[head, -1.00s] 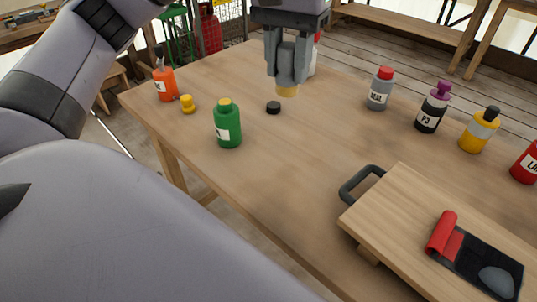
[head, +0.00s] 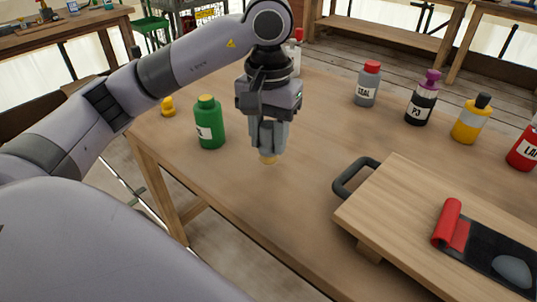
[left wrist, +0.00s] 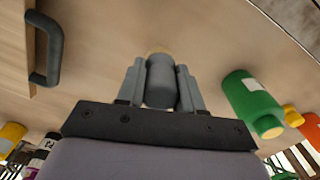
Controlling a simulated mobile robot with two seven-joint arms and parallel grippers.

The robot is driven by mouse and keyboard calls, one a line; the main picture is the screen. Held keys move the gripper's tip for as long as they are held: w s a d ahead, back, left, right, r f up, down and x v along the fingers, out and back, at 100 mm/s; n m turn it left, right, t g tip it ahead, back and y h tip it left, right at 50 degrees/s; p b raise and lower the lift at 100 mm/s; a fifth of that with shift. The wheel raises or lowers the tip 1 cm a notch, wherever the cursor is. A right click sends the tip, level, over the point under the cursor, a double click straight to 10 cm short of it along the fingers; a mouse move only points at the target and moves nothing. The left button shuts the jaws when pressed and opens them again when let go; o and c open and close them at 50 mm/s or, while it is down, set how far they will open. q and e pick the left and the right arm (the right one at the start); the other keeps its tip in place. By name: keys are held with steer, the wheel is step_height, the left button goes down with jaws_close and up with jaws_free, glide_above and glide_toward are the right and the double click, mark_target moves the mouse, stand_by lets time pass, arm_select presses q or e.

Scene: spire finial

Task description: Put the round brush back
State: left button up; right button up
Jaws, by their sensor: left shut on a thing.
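My left gripper (head: 267,148) is shut on a short grey cylinder with a tan lower end, which I take for the round brush (head: 268,159). It holds the brush upright over the table, right of the green bottle (head: 209,122). In the left wrist view the brush (left wrist: 160,82) sits between the fingers (left wrist: 159,85), its tan end pointing at the table. Whether the tan end touches the tabletop I cannot tell. My right gripper is not in view.
The wooden table (head: 300,200) is clear around the brush. A raised board (head: 400,205) with a dark handle (head: 350,178) bears a red-and-black item (head: 455,235). A grey bottle (head: 367,88), black bottle (head: 421,105) and yellow bottle (head: 470,122) stand at the back right. A yellow cap (head: 168,106) is at left.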

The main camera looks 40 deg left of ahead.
mark_target(268, 152)
arm_select(q)
steer(key=shift+f+b, duration=0.3)
steer(key=shift+f, duration=1.55)
steer(key=shift+f, duration=0.2)
steer(key=o, duration=1)
steer(key=shift+r, duration=0.1)
